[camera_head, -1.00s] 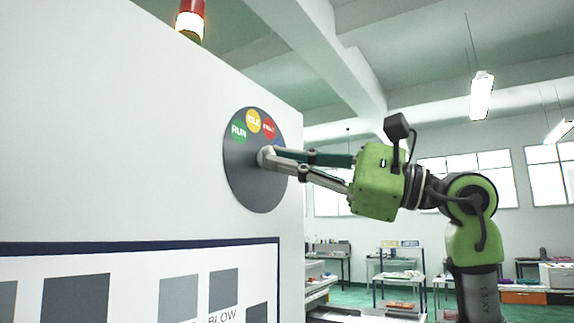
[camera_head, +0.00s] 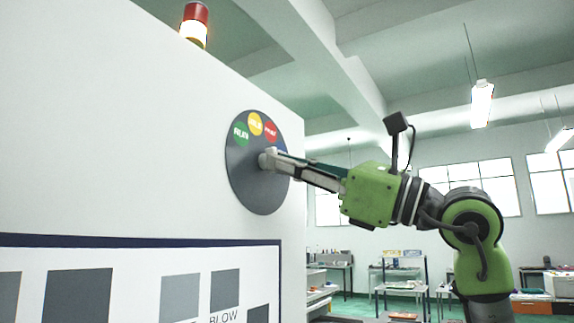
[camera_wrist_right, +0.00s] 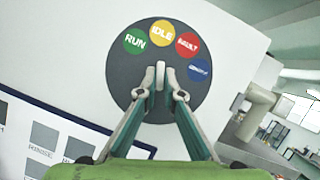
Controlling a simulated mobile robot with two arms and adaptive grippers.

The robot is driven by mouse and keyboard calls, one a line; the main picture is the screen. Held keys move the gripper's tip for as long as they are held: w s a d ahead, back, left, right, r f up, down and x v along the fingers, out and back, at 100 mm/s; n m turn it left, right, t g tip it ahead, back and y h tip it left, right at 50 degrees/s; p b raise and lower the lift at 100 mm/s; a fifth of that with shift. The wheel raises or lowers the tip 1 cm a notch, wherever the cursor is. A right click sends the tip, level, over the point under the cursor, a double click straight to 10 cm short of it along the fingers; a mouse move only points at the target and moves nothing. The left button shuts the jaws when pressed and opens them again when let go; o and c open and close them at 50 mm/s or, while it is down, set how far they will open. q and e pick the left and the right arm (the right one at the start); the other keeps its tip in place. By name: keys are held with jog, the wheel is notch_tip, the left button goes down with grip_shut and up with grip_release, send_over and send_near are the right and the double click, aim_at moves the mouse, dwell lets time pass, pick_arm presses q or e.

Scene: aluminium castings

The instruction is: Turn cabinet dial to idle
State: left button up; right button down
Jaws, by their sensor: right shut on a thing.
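The cabinet dial is a dark grey disc (camera_head: 245,190) on the white cabinet's side, with coloured labels along its upper edge. In the right wrist view the disc (camera_wrist_right: 125,80) shows a green RUN label (camera_wrist_right: 135,41), a yellow IDLE label (camera_wrist_right: 161,33), a red FAULT label (camera_wrist_right: 187,45) and a blue label (camera_wrist_right: 200,69). A pale knob (camera_wrist_right: 160,73) stands at its centre. My right gripper (camera_head: 272,159) is shut on the knob, one finger on each side. My left gripper is not in view.
A red and white signal light (camera_head: 194,25) stands on top of the cabinet (camera_head: 120,130). A blue-framed panel (camera_head: 140,290) with grey squares is on the cabinet below the dial. Worktables (camera_head: 400,270) stand far back at right.

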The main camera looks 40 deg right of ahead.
jog(key=c, duration=2.2)
grip_release()
jog(key=shift+v, duration=6)
jog(key=shift+a, duration=0.1)
